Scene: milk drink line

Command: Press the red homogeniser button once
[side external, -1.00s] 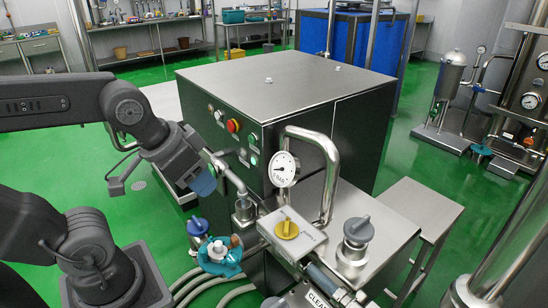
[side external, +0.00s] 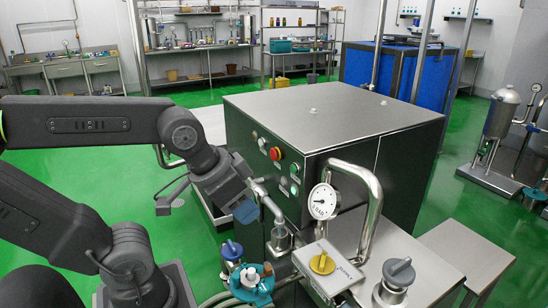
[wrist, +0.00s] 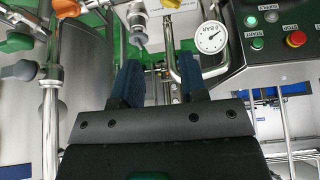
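The red button (side external: 275,153) is a round cap on a yellow base on the front panel of the dark cabinet (side external: 330,170). In the wrist view the red button (wrist: 297,39) shows at the upper right, with the panel upside down. My gripper (side external: 246,212) is in front of the panel, lower than the button and to its left, and apart from it. In the wrist view my gripper (wrist: 158,80) has its two blue fingers apart with nothing held between them. The button lies well to the right of the fingers there.
A bent steel pipe (side external: 268,204) passes close to my gripper. A pressure gauge (side external: 323,201), a looped pipe (side external: 374,205) and a yellow knob (side external: 322,263) stand to the right. A green button (wrist: 257,43) sits beside the red one.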

